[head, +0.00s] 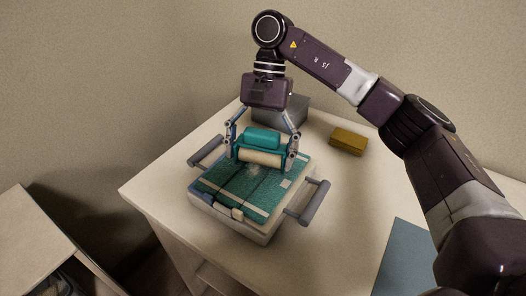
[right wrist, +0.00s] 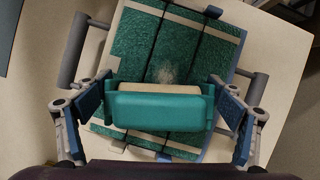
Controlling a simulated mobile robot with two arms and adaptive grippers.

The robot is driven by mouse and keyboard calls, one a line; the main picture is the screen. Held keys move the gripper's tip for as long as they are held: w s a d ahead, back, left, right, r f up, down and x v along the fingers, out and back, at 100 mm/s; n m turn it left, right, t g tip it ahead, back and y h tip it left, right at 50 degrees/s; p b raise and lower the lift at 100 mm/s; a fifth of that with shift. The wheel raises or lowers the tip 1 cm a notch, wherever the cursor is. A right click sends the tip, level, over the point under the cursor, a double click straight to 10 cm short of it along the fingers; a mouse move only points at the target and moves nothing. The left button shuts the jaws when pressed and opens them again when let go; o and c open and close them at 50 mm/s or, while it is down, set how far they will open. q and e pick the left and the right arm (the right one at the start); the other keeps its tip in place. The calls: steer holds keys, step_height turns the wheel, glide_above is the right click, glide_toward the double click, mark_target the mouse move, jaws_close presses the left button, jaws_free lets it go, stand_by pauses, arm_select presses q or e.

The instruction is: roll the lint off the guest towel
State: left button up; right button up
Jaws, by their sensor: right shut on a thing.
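My right gripper (head: 262,151) is shut on the teal lint roller (head: 260,138), one finger at each end. The lint roller also shows in the right wrist view (right wrist: 160,107), with its cream roller along one side. It is over the green guest towel (head: 228,183); I cannot tell whether it touches. The towel has dark stripes and pale bands, and it also shows in the right wrist view (right wrist: 190,58). A whitish fuzzy patch of lint (right wrist: 166,73) is near the towel's middle, beside the roller. The left gripper is out of view.
The towel lies on a white wax warmer or box with grey handles (head: 309,203) at its sides. On the pale table (head: 330,190) are a grey box (head: 292,108) behind, a mustard block (head: 348,141) and a blue-grey mat (head: 405,260). Another surface (head: 35,235) stands at left.

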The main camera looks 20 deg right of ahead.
steer(key=shift+s+a, duration=0.85)
steer(key=shift+a, duration=0.3)
steer(key=shift+s+a+b, duration=0.3)
steer(key=shift+s+a, duration=0.45)
steer(key=shift+a, duration=0.2)
steer(key=shift+s+a+b, duration=0.3)
steer(key=shift+s+a, duration=0.4)
steer(key=shift+a, duration=0.2)
step_height(320, 180, up, 7)
steer(key=p, duration=0.3)
steer(key=shift+p, duration=0.35)
steer(key=w+m+p, duration=0.1)
steer(key=m+p, duration=0.1)
steer(key=p, duration=0.2)
steer(key=d+m+t+y+p, duration=0.1)
steer(key=m+p, duration=0.1)
steer(key=p, duration=0.2)
steer(key=w+m+p, duration=0.1)
steer(key=m+p, duration=0.1)
steer(key=p, duration=0.3)
steer(key=shift+w+d+t, duration=0.25)
steer(key=shift+w+t, duration=0.05)
steer(key=shift+t, duration=0.1)
